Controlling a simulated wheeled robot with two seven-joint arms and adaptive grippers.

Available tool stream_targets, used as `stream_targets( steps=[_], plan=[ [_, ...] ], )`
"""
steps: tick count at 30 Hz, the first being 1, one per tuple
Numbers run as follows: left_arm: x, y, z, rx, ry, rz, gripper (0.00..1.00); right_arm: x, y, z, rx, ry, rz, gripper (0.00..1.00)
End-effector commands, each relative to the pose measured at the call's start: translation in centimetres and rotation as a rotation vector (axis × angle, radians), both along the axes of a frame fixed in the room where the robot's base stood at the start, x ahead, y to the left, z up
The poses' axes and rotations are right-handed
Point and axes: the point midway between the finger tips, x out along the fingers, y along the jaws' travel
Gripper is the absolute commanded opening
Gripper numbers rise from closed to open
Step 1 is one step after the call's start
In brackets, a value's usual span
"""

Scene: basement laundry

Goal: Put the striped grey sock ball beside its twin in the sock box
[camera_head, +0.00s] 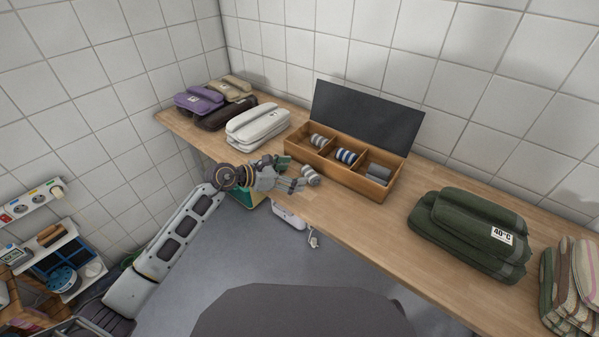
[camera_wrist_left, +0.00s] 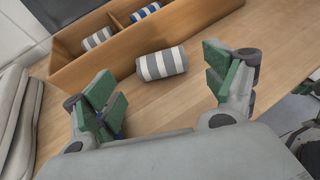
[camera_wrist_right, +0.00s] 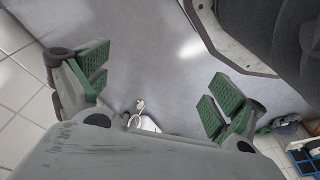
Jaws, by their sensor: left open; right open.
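The striped grey sock ball (camera_head: 310,175) lies on the wooden counter in front of the sock box (camera_head: 340,172). In the left wrist view the sock ball (camera_wrist_left: 162,64) lies just outside the box wall, ahead of and between my open fingers. Its twin (camera_head: 318,140) sits in the box's left compartment and also shows in the left wrist view (camera_wrist_left: 97,39). My left gripper (camera_head: 294,180) is open and empty, close to the sock ball. My right gripper (camera_wrist_right: 155,95) is open and empty over the floor; the head view does not show it.
The box's middle compartment holds a blue striped sock ball (camera_head: 346,156), the right one a grey bundle (camera_head: 377,171). A dark lid (camera_head: 366,115) stands behind. White folded cloth (camera_head: 258,126) lies left, green folded towels (camera_head: 468,233) right.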

Motion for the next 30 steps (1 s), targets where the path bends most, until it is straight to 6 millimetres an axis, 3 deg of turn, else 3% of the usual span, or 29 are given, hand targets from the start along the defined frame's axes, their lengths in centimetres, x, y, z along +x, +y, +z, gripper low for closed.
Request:
stream_targets(
  steps=[15, 30],
  plan=[
    [-2.4, 4.0, 1.9, 0.002, -0.001, 0.001, 0.85, 0.5, -0.5, -1.4, -0.008, -0.014, -0.002, 0.95],
    [-2.8, 4.5, 2.2, 0.000, 0.000, 0.000, 0.85, 0.2, -0.6, -1.9, -0.009, -0.009, -0.003, 0.95]
  ],
)
